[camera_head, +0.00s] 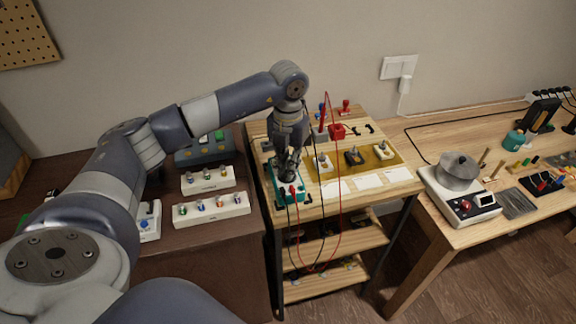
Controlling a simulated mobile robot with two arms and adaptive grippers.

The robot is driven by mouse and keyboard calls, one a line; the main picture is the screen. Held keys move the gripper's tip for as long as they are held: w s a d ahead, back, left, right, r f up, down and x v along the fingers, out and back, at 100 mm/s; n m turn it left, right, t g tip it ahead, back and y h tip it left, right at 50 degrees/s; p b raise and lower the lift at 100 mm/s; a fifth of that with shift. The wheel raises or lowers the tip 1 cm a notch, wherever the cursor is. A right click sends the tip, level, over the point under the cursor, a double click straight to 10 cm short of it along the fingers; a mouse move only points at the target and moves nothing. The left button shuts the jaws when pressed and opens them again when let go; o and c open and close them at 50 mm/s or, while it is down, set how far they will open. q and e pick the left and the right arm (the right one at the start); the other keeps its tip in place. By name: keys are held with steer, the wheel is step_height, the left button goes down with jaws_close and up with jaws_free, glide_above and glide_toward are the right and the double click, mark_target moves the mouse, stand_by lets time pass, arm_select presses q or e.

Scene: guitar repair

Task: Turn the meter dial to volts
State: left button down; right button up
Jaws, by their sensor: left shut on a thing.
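The meter (280,194) is a teal box lying at the left edge of the small wooden cart top (308,205). Red and black leads are at its near end and hang down in front of the cart. My left gripper (289,172) points down onto the meter from above, shut at its middle. The dial is hidden under the fingers, so its setting cannot be read. My right gripper is not in view.
A gold mat (328,172) with several small parts and white cards (368,182) lie right of the meter. White racks of knobs (211,207) stand on the dark bench at left. A wooden bench (430,140) at right holds a scale-like device (459,190).

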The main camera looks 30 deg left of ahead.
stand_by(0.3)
arm_select(q)
steer(key=c, duration=1.6)
jaws_free()
steer(key=shift+c, duration=0.2)
step_height(320, 180, up, 12)
